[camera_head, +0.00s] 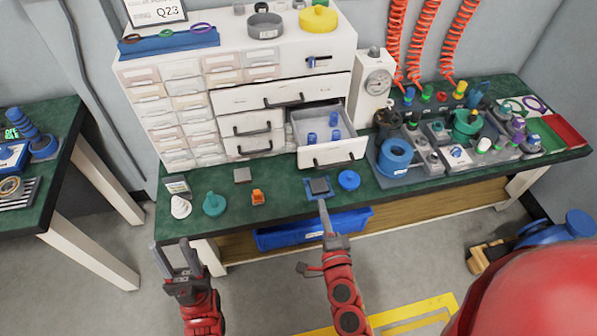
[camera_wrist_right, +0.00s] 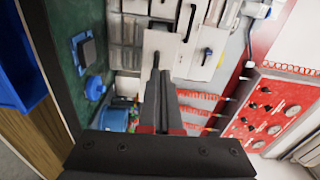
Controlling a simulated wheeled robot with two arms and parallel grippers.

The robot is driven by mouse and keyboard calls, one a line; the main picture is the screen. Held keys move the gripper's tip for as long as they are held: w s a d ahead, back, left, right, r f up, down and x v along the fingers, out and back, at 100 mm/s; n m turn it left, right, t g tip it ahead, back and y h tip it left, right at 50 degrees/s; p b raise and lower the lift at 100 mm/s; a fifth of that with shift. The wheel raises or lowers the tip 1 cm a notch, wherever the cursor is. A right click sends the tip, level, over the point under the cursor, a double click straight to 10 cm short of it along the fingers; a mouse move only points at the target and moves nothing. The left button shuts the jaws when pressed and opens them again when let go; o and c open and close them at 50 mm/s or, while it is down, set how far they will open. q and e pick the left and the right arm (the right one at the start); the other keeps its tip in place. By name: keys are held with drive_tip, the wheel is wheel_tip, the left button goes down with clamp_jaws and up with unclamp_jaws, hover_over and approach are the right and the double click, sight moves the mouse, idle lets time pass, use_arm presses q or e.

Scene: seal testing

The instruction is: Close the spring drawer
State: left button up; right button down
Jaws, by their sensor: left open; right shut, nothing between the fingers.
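A white drawer (camera_head: 332,154) in the cabinet is pulled out, with several blue cylindrical parts (camera_head: 335,134) inside; I cannot tell whether they are springs. Its front carries a dark handle. My right gripper (camera_head: 323,205) is shut and empty, in front of and below this drawer, near the bench's front edge. In the right wrist view its closed fingers (camera_wrist_right: 157,72) point toward a white panel (camera_wrist_right: 165,45), probably the open drawer's front; contact cannot be told. My left gripper (camera_head: 175,258) is open and empty, off the bench's front left corner.
Other drawers (camera_head: 252,123) look shut. A grey block on a blue pad (camera_head: 320,187) and a blue round part (camera_head: 349,180) lie on the green bench below the open drawer. A gauge device (camera_head: 375,85) stands right. A blue bin (camera_head: 312,230) sits under the bench.

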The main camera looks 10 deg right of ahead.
drive_tip(key=a, duration=0.1)
drive_tip(key=p, duration=0.2)
approach(303, 161)
drive_tip(key=shift+y, duration=0.3)
drive_tip(key=w, duration=0.6)
drive_tip(key=shift+w, duration=0.4)
